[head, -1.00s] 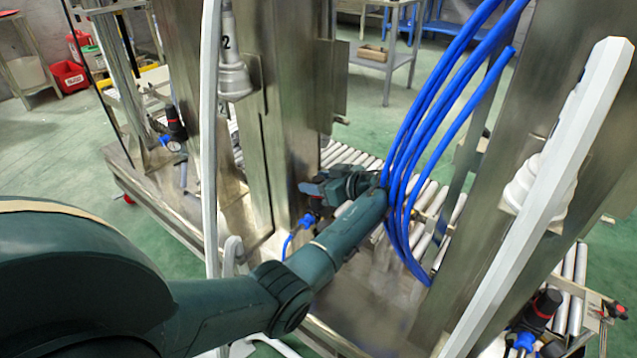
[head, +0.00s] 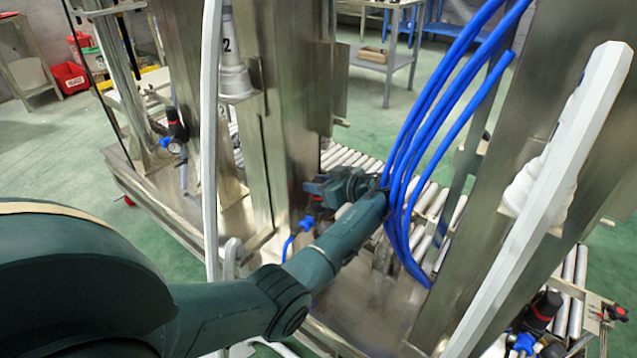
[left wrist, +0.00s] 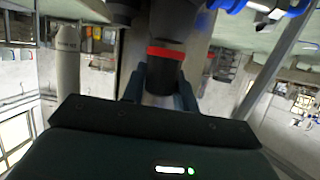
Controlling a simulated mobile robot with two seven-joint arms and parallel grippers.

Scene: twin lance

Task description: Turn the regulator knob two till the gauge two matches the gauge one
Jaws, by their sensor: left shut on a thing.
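Another regulator with a black knob (head: 177,121) stands at the left, with a small round gauge (head: 174,147) whose needle is too small to read. My right gripper is not in view.
Blue hoses (head: 410,150) curve just right of my wrist. A third regulator (head: 543,308) stands at the lower right. Steel posts and a roller conveyor (head: 350,157) surround the arm.

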